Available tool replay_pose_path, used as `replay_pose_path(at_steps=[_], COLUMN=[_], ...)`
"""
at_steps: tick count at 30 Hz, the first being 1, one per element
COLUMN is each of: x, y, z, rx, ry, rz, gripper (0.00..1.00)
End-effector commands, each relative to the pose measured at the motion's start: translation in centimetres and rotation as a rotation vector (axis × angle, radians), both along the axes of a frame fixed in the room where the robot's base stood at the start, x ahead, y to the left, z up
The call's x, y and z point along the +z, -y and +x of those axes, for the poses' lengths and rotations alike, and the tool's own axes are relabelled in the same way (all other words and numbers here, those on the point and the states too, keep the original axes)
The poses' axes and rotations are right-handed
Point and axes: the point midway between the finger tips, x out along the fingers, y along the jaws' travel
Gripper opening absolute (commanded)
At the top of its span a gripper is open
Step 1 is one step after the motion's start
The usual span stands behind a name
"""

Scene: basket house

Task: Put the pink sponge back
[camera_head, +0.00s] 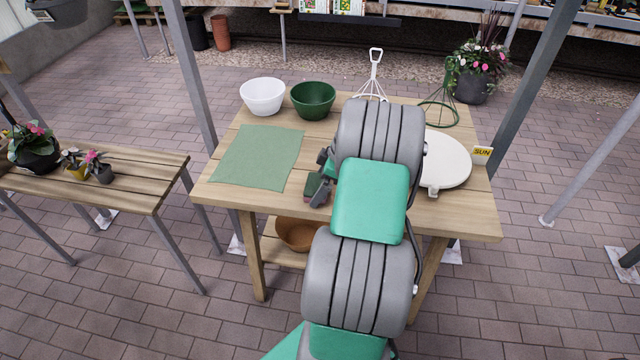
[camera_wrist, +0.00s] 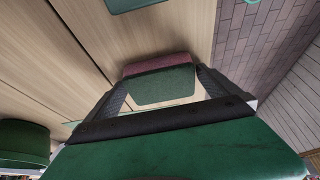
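The pink sponge (camera_wrist: 155,63) has a pink layer and a dark green layer. It sits between the two fingertips of my gripper (camera_wrist: 160,78) in the wrist view, with a finger against each side. In the head view my gripper (camera_head: 320,178) is partly hidden behind my arm, over the middle of the wooden table (camera_head: 235,197). The sponge's dark green face (camera_head: 313,184) shows there beside the grey fingers, near the right edge of the green mat (camera_head: 257,157). I cannot tell how high it is above the tabletop.
A white bowl (camera_head: 263,96) and a green bowl (camera_head: 312,100) stand at the table's back left. A round white board (camera_head: 446,160) lies at the right. Wire racks (camera_head: 372,85) stand at the back. A brown bowl (camera_head: 298,233) sits on the lower shelf. The mat is bare.

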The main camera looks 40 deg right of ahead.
Motion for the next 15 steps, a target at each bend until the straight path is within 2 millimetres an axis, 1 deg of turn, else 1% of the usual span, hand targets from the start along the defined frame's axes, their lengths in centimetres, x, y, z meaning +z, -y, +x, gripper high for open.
replay_pose_path(at_steps=[5,8,11,15], x=[0.1,0.7,2.1,5.4], y=[0.0,0.1,0.6,1.5], z=[0.0,0.0,-0.5,-1.7], rx=[0.0,0.0,-0.003,-0.003], ry=[0.0,0.001,0.003,0.003], rz=[0.0,-0.001,-0.004,-0.004], gripper=[1.0,1.0,1.0,1.0])
